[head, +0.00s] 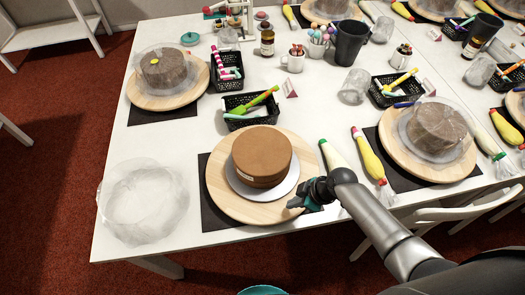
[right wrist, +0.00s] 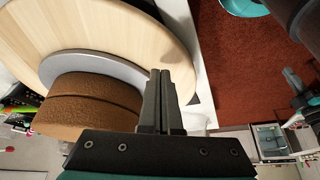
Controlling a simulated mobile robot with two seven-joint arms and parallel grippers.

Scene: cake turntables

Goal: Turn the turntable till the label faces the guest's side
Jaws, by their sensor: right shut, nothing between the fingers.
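A brown cake (head: 262,155) stands on a silver board on a round wooden turntable (head: 222,197) in the head view. A small white label (head: 244,175) shows on the cake's lower side, at its front left. My right gripper (head: 293,203) is shut and empty at the turntable's front right rim. In the right wrist view its fingers (right wrist: 162,75) overlap the edge of the turntable (right wrist: 110,28), beside the cake (right wrist: 85,112); I cannot tell whether they touch the rim. The label does not show in the wrist view. My left gripper is out of view.
A dark mat (head: 210,220) lies under the turntable. A clear plastic cover (head: 143,200) lies to the left. A black basket (head: 250,121) stands behind, and piping bags (head: 368,155) and another covered cake turntable (head: 400,163) stand to the right.

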